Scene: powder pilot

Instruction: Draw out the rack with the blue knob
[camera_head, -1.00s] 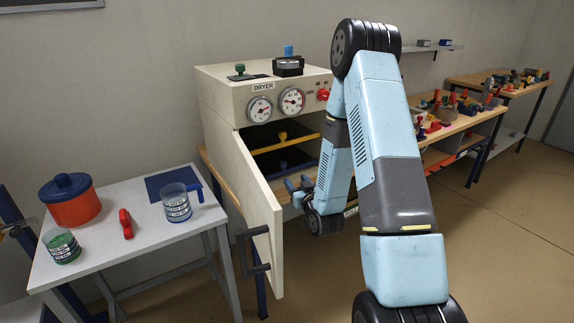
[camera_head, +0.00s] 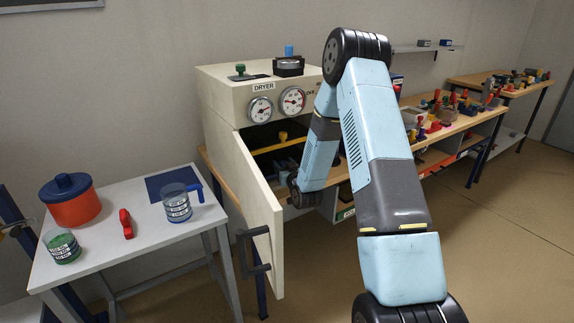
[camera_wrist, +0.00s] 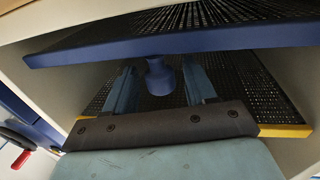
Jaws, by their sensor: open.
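The dryer (camera_head: 222,100) stands against the wall with its door (camera_head: 250,200) swung open. A rack with a yellow front and yellow knob (camera_head: 283,136) shows in its upper opening. In the wrist view, a rack with a blue front edge (camera_wrist: 90,51) carries a blue knob (camera_wrist: 160,78). My gripper (camera_wrist: 159,70) is open, with one finger on each side of the blue knob. I cannot tell whether either finger touches it. In the head view, my arm and gripper mostly hide the blue knob and its rack.
The yellow-edged rack (camera_wrist: 285,130) lies close by in the wrist view. The open door stands left of my arm. A white table (camera_head: 105,250) at left holds a red pot (camera_head: 72,207), jars and a red object. Benches with colored items stand at right.

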